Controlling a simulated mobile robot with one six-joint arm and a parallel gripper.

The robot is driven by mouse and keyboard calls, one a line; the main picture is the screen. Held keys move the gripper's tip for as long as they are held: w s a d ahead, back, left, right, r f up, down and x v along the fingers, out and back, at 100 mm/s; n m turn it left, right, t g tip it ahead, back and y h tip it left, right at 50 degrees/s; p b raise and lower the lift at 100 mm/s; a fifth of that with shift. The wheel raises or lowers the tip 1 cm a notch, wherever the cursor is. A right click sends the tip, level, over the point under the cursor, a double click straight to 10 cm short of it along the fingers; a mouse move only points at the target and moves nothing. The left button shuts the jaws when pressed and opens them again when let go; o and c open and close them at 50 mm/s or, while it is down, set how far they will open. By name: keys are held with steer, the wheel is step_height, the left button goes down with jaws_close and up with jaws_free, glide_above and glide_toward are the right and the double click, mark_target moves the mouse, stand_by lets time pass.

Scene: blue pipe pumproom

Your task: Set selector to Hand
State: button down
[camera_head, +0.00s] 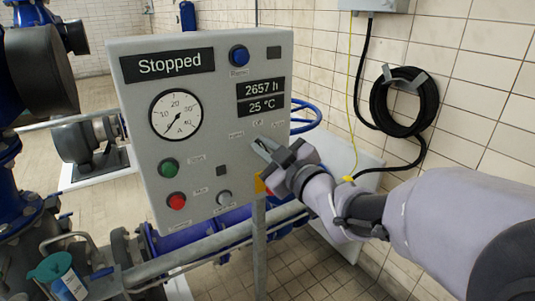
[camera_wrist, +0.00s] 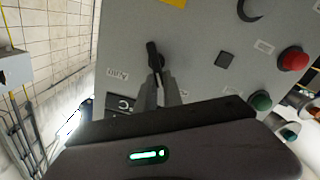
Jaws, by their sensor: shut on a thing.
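The grey control panel (camera_head: 215,110) stands left of centre in the head view, with labels above the selector. In the wrist view the panel is turned about upside down. The selector (camera_wrist: 153,57) is a black knob there, its visible part nearly upright in that picture, with a label that looks like "Auto" (camera_wrist: 117,75) beside it. My gripper (camera_wrist: 158,79) is shut on the selector, a finger on each side of its lower part. In the head view my gripper (camera_head: 261,147) reaches the panel from the right and hides the selector. I cannot tell which position the selector points to.
The panel display (camera_head: 167,65) reads "Stopped". A green button (camera_head: 169,168) and a red button (camera_head: 177,200) sit at the lower left of the panel. A blue handwheel (camera_head: 306,115) is close behind the panel's right edge. A black hose coil (camera_head: 405,105) hangs on the tiled wall.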

steer(key=shift+s+a+f+n+b, duration=0.1)
steer(key=shift+n+b, duration=0.45)
steer(key=shift+a+f+n+b, duration=0.1)
steer(key=shift+n+b, duration=0.45)
steer(key=c, duration=1.5)
jaws_free()
steer(key=shift+d, duration=0.1)
steer(key=v, duration=1.7)
steer(key=shift+s+d, duration=0.1)
steer(key=shift+s, duration=0.05)
